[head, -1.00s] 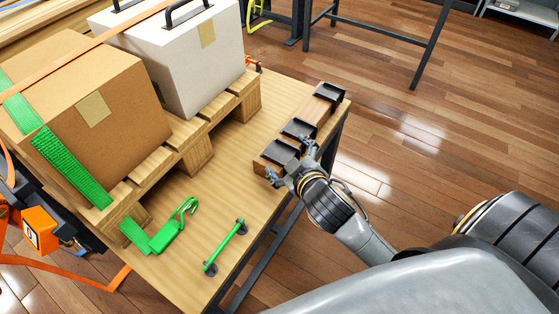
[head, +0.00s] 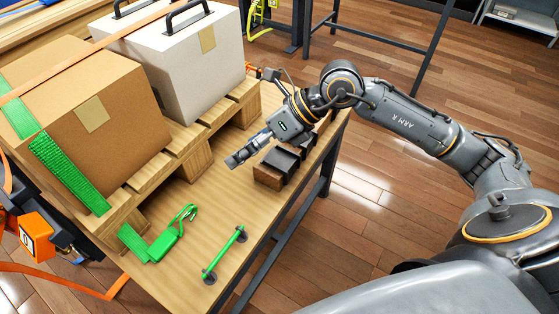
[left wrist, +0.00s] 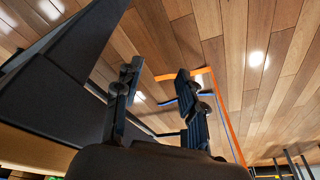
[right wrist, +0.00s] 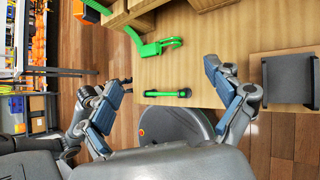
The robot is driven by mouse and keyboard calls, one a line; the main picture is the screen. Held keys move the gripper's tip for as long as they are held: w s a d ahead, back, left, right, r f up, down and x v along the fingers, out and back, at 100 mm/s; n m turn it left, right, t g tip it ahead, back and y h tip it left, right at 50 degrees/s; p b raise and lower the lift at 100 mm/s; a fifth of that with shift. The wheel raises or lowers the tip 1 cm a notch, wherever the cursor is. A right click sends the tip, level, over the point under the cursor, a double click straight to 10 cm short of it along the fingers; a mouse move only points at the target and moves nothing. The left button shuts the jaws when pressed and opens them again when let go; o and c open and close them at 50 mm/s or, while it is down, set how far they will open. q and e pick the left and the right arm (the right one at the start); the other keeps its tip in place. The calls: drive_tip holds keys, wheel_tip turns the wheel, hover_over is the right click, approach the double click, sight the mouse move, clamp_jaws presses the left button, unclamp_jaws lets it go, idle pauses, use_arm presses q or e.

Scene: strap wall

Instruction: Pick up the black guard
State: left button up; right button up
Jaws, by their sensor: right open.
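One black guard shows at the right edge of the right wrist view (right wrist: 288,78). My right gripper (head: 242,153) is open and empty above the table, to the left of the nearest guard and apart from it. In the right wrist view its fingers (right wrist: 163,102) are wide apart, with the guard outside them. My left gripper (left wrist: 155,88) is open and empty, with floor behind it; it is outside the head view.
The table (head: 190,275) holds a green hook strap (head: 160,243) and a green bar (head: 226,252). A pallet (head: 190,152) carries a brown box (head: 100,125) and a white case (head: 185,70). An orange device (head: 37,237) hangs at the left.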

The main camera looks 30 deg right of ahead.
drive_tip(key=w+d+f+h, duration=0.2)
drive_tip(key=d+h, duration=0.5)
drive_tip(key=d, duration=0.6)
drive_tip(key=b, duration=0.1)
approach(278, 159)
drive_tip(key=shift+w+a+f+m, duration=0.15)
drive_tip(key=shift+f+m, duration=0.15)
drive_tip(key=shift+f, duration=0.3)
drive_tip(key=shift+b+x, duration=0.65)
drive_tip(key=shift+x, duration=2.3)
use_arm(q)
drive_tip(key=v, duration=0.8)
drive_tip(key=shift+w+t, duration=0.25)
drive_tip(key=shift+t, duration=0.05)
use_arm(e)
drive_tip(key=c, duration=1.2)
